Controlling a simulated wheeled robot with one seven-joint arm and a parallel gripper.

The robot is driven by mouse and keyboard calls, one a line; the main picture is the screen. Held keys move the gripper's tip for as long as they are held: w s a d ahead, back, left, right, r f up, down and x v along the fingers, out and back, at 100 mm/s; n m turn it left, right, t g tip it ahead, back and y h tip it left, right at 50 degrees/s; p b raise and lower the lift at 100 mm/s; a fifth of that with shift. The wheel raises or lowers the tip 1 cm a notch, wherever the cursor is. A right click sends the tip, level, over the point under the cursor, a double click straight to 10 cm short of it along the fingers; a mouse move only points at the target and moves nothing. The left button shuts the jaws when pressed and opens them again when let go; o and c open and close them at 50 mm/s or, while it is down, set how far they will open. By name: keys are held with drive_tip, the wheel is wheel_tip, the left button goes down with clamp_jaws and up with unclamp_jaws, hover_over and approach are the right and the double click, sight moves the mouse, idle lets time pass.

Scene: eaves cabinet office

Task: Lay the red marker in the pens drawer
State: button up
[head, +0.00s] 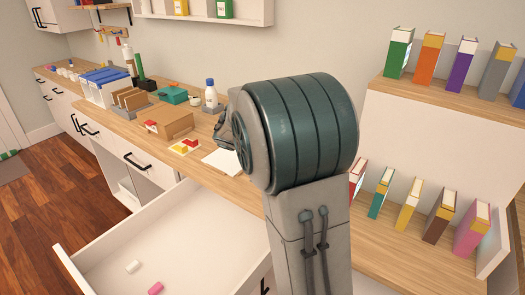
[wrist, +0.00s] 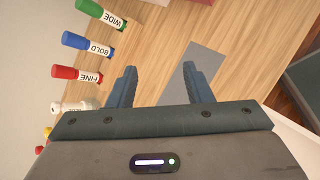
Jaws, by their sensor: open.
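The red marker (wrist: 78,74), labelled FINE, is at the left in the wrist view, with its red end toward the left edge. It does not show in the head view, where my arm blocks part of the worktop. My gripper (wrist: 160,66) is open, with its two fingers apart and nothing between them but bare wood. The marker is to the left of the fingers, apart from them. An open white drawer (head: 190,228) is at the lower left in the head view. I see no label showing whether it is the pens drawer.
A blue marker (wrist: 88,45) and a green marker (wrist: 100,14) are beside the red one. A grey sheet (wrist: 205,60) lies near the right finger. The drawer holds a white block (head: 133,267) and a pink block (head: 155,288). A cardboard box (head: 168,122) stands on the worktop.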

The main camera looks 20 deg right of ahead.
drive_tip(key=w+d+f+n+t+h+b, duration=0.1)
drive_tip(key=w+f+n+h, duration=0.1)
drive_tip(key=w, duration=0.4)
drive_tip(key=w+d+f+n+t+h+b, duration=0.1)
drive_tip(key=w+f+n+t+h+b, duration=0.1)
drive_tip(key=w+n, duration=0.2)
drive_tip(key=w+d+f+n+t+h+b, duration=0.1)
drive_tip(key=w+f+n+h+b, duration=0.1)
drive_tip(key=w, duration=0.6)
drive_tip(key=shift+f+n+h, duration=0.4)
drive_tip(key=shift+n+h, duration=0.1)
drive_tip(key=shift+n, duration=0.6)
drive_tip(key=shift+t, duration=0.4)
drive_tip(key=x, duration=1.3)
drive_tip(key=shift+d, duration=0.35)
drive_tip(key=shift+c, duration=0.4)
clamp_jaws()
